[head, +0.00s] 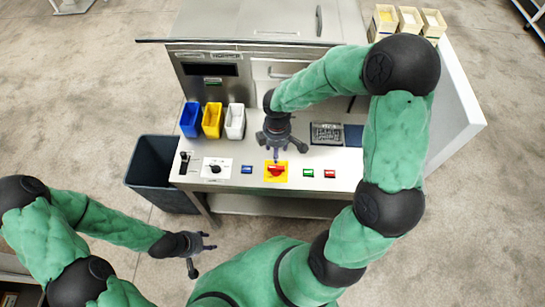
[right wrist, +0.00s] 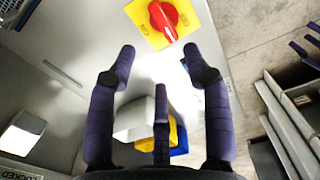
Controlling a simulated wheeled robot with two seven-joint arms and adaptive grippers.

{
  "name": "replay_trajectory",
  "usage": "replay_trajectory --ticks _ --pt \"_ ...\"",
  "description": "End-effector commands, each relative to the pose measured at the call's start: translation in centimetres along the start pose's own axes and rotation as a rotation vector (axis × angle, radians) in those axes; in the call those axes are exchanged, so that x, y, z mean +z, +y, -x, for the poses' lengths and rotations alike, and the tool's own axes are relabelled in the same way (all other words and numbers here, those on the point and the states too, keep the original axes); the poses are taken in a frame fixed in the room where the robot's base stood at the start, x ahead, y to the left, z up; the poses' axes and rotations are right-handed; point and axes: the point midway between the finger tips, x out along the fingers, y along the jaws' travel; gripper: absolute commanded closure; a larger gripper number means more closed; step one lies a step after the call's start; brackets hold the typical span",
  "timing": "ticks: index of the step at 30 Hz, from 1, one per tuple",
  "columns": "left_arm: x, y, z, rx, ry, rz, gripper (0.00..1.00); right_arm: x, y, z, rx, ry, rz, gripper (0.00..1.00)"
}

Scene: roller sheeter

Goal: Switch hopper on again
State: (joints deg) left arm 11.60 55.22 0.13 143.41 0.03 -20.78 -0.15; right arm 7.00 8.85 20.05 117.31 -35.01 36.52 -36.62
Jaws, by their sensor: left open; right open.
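A red rotary switch (head: 277,170) on a yellow plate (head: 268,178) sits in the middle of the steel panel. I cannot read the plate's labels clearly. My right gripper (head: 277,153) is open and empty just behind the switch. In the right wrist view the red switch (right wrist: 168,20) lies beyond the spread fingertips of this gripper (right wrist: 158,62), apart from them. A black knob on a white plate (head: 214,168) is at the panel's left. My left gripper (head: 201,255) is open and empty, low in front of the machine.
Blue (head: 191,119), yellow (head: 212,120) and white (head: 235,121) bins stand at the back left of the panel. A blue button (head: 247,169), a green button (head: 308,173) and a red button (head: 329,173) flank the switch. A dark crate (head: 151,174) stands at left.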

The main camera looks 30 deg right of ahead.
Motion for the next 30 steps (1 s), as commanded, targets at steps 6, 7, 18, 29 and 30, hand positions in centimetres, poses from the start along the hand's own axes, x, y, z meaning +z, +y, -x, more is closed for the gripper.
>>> replay_trajectory --ticks 6,7,18,29,30 --pt "0.0 -0.5 -1.3 0.0 -0.002 0.0 0.54 0.0 -0.1 -3.9 -0.004 -0.001 0.001 0.5" --pt "0.0 -0.6 -1.5 0.0 -0.002 0.0 0.54 0.0 -0.1 -4.4 -0.004 -0.001 0.0 0.5" --pt "-0.1 -1.1 -3.2 0.0 -0.001 0.0 0.54 0.0 -0.1 -9.5 -0.001 0.0 0.0 0.5" --pt "-0.1 -1.2 -3.3 0.0 -0.001 0.0 0.54 0.0 0.0 -10.1 0.0 0.001 -0.001 0.5" --pt "-0.1 -1.2 -3.3 0.0 -0.001 0.0 0.54 0.0 0.0 -10.1 0.0 0.001 -0.001 0.5"
